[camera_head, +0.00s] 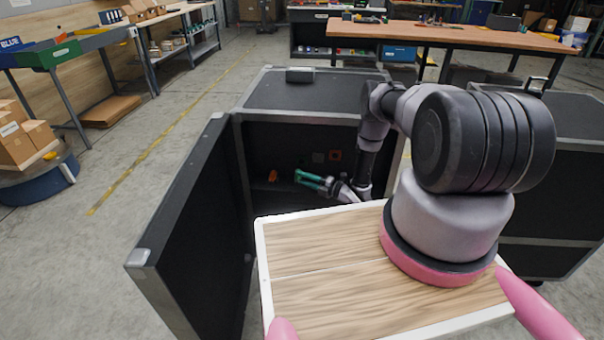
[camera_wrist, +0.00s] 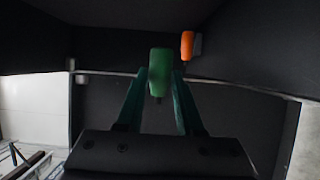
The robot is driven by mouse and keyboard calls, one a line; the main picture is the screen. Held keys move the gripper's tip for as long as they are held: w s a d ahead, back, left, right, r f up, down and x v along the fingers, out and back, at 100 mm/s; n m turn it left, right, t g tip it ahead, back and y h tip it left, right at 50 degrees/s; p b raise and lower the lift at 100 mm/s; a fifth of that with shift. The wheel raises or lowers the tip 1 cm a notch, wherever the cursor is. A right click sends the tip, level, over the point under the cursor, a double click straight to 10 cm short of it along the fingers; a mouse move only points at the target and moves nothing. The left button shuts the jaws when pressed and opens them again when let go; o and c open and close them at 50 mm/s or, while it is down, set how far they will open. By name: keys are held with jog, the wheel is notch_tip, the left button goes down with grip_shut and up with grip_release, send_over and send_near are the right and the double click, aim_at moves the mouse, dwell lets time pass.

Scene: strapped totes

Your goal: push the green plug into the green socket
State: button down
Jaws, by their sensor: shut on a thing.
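My gripper (camera_head: 312,181) reaches into the open black case, its teal fingers pointing left. In the wrist view my gripper (camera_wrist: 160,88) is shut on the green plug (camera_wrist: 160,66), a rounded green block between the fingertips. The plug looks clear of the case walls, but its exact gap to them cannot be told. I cannot pick out the green socket in either view. A dark grey square (camera_head: 318,157) and an orange-red square socket (camera_head: 335,155) show on the case's back wall.
An orange plug (camera_wrist: 187,45) is just right of the green plug in the wrist view; it also shows in the head view (camera_head: 272,176). The case's open door (camera_head: 190,225) stands to the left. My wooden deck is in front.

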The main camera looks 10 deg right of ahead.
jog(key=shift+w, duration=0.1)
dwell(0.3)
jog(key=shift+w+d, duration=0.3)
jog(key=shift+w, duration=0.6)
jog(key=shift+w+d, duration=0.25)
jog(key=shift+w, duration=0.6)
jog(key=shift+w+d, duration=0.3)
jog(key=shift+w, duration=0.6)
jog(key=shift+d, duration=0.2)
jog(key=shift+w+d, duration=0.15)
jog(key=shift+w, duration=0.35)
dwell(0.3)
jog(key=shift+c, duration=2.3)
grip_release()
jog(key=v, duration=1)
jog(key=shift+s+d, duration=0.25)
